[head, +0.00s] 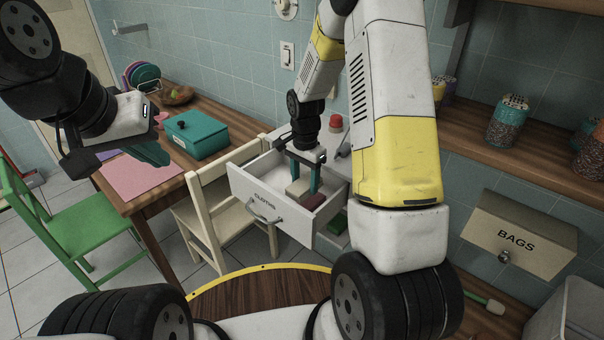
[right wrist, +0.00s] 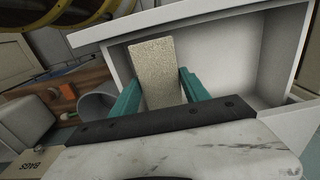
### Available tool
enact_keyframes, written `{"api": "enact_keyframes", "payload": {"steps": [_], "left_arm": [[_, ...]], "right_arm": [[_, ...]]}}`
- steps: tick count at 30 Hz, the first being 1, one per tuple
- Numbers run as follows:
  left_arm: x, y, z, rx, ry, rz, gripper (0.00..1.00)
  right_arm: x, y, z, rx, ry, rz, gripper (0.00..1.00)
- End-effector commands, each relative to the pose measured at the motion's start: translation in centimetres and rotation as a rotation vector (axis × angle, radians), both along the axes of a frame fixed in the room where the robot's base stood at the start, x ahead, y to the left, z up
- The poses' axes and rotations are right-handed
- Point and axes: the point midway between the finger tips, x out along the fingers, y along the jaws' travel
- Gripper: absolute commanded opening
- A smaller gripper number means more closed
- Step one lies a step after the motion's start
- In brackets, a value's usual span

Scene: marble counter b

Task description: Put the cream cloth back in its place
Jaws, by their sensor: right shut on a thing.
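The cream cloth (head: 296,187) is a small folded block between the teal fingers of my right gripper (head: 305,180), inside the open white drawer (head: 262,207) labelled CLOTHS. In the right wrist view the cloth (right wrist: 154,72) stands out between the two fingers (right wrist: 160,95), above the drawer's pale inside. I cannot tell whether the cloth touches the drawer floor.
A cream chair (head: 205,220) stands close left of the drawer. The wooden table holds a teal box (head: 197,134) and a pink mat (head: 140,178). A BAGS box (head: 513,235) and a shelf with jars (head: 508,120) are at the right. A green chair (head: 75,235) stands at the left.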

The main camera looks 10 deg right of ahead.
Motion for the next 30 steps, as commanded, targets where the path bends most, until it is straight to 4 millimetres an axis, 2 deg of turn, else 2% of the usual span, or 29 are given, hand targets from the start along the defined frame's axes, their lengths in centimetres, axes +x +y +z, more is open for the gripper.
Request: {"api": "enact_keyframes", "payload": {"steps": [1, 3, 7, 11, 18, 21, 30], "left_arm": [[0.0, 0.0, 0.0, 0.0, 0.0, 0.0, 0.0], [0.0, 0.0, 0.0, 0.0, 0.0, 0.0, 0.0], [0.0, 0.0, 0.0, 0.0, 0.0, 0.0, 0.0], [0.0, 0.0, 0.0, 0.0, 0.0, 0.0, 0.0], [0.0, 0.0, 0.0, 0.0, 0.0, 0.0, 0.0], [0.0, 0.0, 0.0, 0.0, 0.0, 0.0, 0.0], [0.0, 0.0, 0.0, 0.0, 0.0, 0.0, 0.0]], "right_arm": [[-0.1, 0.0, -1.4, -0.001, 0.006, 0.001, 0.08], [-0.1, 0.0, -2.8, -0.001, 0.004, 0.001, 0.08], [0.0, 0.0, -4.4, 0.0, 0.001, 0.0, 0.08], [0.4, -0.4, -4.8, 0.0, -0.002, -0.001, 0.08], [2.7, -3.5, -4.8, 0.0, -0.001, -0.003, 0.08], [2.5, -3.2, -5.9, 0.001, 0.001, 0.001, 0.08], [2.5, -3.2, -6.1, 0.0, -0.001, 0.001, 0.08]]}}
